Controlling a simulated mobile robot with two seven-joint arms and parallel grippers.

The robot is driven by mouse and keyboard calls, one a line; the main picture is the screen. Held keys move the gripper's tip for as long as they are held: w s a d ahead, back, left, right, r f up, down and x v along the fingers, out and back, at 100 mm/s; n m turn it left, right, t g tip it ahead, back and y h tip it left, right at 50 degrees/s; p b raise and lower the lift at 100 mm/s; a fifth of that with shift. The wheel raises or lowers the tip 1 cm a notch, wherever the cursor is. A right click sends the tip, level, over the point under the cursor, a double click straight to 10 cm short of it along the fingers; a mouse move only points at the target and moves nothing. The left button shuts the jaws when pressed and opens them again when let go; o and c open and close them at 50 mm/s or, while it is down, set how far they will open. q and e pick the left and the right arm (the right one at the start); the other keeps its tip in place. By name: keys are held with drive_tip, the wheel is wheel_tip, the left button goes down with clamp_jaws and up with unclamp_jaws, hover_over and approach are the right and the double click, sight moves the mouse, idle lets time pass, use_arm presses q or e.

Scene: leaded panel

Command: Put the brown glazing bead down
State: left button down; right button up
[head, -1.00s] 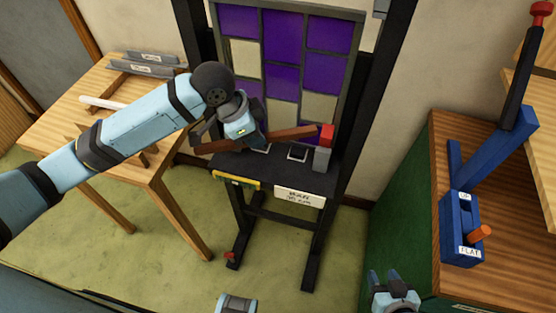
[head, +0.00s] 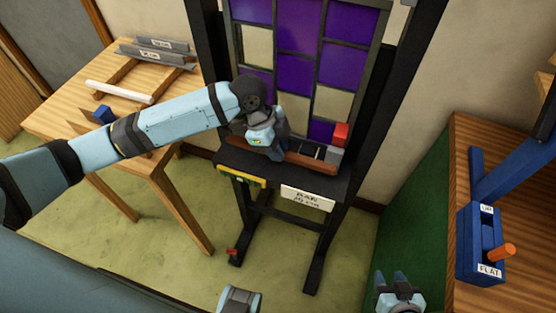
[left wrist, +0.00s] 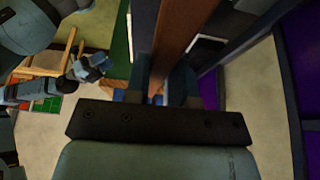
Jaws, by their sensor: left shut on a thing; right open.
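The brown glazing bead (head: 312,164) lies lengthwise along the foot of the purple and cream leaded panel (head: 297,75), low over the black easel's ledge (head: 318,183). My left gripper (head: 274,152) is shut on it near its middle and hides part of it. In the left wrist view the bead (left wrist: 183,30) runs away between my left fingers (left wrist: 167,90). I cannot tell whether it touches the ledge. My right gripper (head: 396,282) is open and empty at the bottom right, apart from the easel.
A grey block with a red top (head: 340,136) stands at the ledge's right end. A wooden table (head: 60,105) at left bears grey bars and a white rod (head: 120,92). A green-sided bench (head: 425,205) with a blue lever device (head: 481,245) stands at right.

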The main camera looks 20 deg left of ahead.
sight(278, 168)
use_arm(q)
drive_tip(key=shift+f, duration=2.75)
drive_tip(key=c, duration=1)
unclamp_jaws()
drive_tip(key=shift+f, duration=0.1)
drive_tip(key=v, duration=1.2)
